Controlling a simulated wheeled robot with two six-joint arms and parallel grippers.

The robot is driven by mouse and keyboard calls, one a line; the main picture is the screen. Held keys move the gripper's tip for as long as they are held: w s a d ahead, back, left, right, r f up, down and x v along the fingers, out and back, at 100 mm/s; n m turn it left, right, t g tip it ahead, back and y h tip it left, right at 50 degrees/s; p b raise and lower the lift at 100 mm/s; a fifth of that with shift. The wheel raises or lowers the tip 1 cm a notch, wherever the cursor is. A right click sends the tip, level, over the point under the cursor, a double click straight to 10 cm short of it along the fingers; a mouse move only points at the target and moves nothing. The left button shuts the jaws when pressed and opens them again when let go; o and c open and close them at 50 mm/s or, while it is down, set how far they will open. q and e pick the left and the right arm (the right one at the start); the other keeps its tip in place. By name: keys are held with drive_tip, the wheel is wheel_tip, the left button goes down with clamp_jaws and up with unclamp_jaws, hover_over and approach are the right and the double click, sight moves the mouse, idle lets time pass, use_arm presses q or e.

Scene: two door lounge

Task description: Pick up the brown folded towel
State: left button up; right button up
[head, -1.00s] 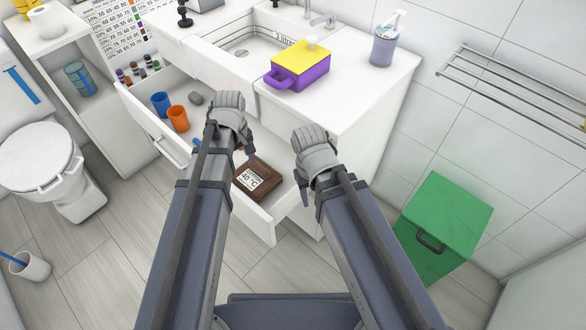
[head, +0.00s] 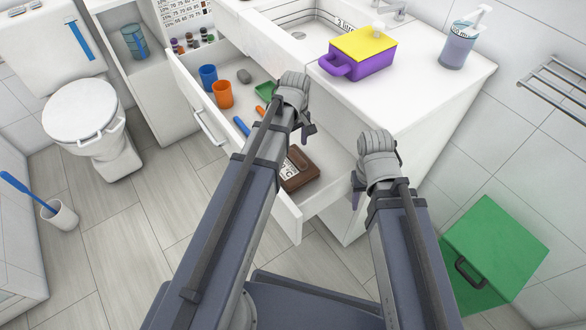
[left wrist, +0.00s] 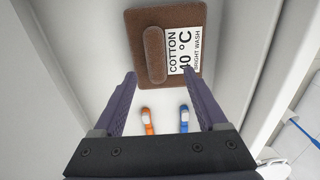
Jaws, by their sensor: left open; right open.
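The brown folded towel (head: 304,172) lies flat in the front right part of the open drawer, partly hidden by my left arm in the head view. In the left wrist view the towel (left wrist: 140,32) shows a raised roll and a white "COTTON 40 °C" label. My left gripper (head: 306,134) is open and empty above the drawer; in the left wrist view its fingers (left wrist: 160,82) point toward the towel, with the roll between and beyond the tips. My right gripper (head: 358,186) is open and empty, to the right of the towel by the counter's front.
The open drawer (head: 290,222) also holds a blue cup (head: 208,77), an orange cup (head: 223,94), a grey stone and small handled items. A purple box with yellow lid (head: 362,55) and soap dispenser (head: 459,46) stand on the counter. A green bin (head: 500,250) stands right.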

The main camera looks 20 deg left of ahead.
sight(297, 156)
use_arm(q)
drive_tip(key=shift+d+f+b, duration=0.25)
drive_tip(key=shift+f+b, duration=1.05)
drive_tip(key=shift+d+f+b, duration=0.2)
drive_tip(key=shift+f+b, duration=1.05)
drive_tip(key=shift+f, duration=0.05)
drive_tip(key=shift+r, duration=0.1)
clamp_jaws()
